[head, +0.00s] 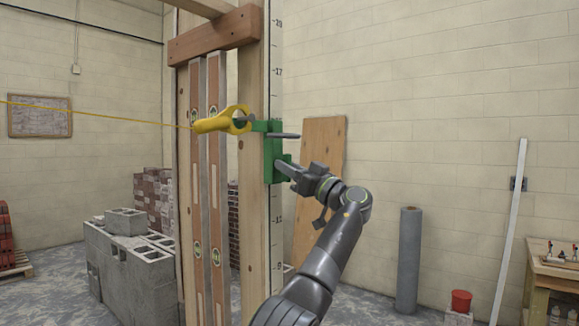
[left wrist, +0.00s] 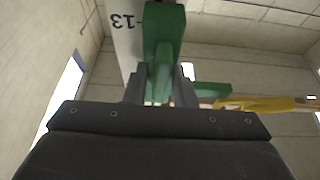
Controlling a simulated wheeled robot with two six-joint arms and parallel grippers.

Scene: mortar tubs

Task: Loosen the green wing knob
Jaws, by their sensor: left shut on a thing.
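The green wing knob (head: 286,158) sticks out from the right side of a green clamp block (head: 268,150) on the marked upright pole (head: 275,60). My left gripper (head: 285,167) reaches it from the lower right and is shut on it. In the left wrist view, the two dark fingers (left wrist: 161,88) stand on either side of the green knob (left wrist: 161,78), and the pole's number 13 shows behind. The fingers hide part of the knob, and I cannot tell how far it is turned. My right gripper is not in view.
A yellow line holder (head: 222,121) hangs on the clamp's left, with a taut yellow string (head: 90,112) running left. Two spirit levels (head: 206,190) stand left of the pole. Grey blocks (head: 125,260) are stacked at left. A board (head: 322,180) leans on the wall behind.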

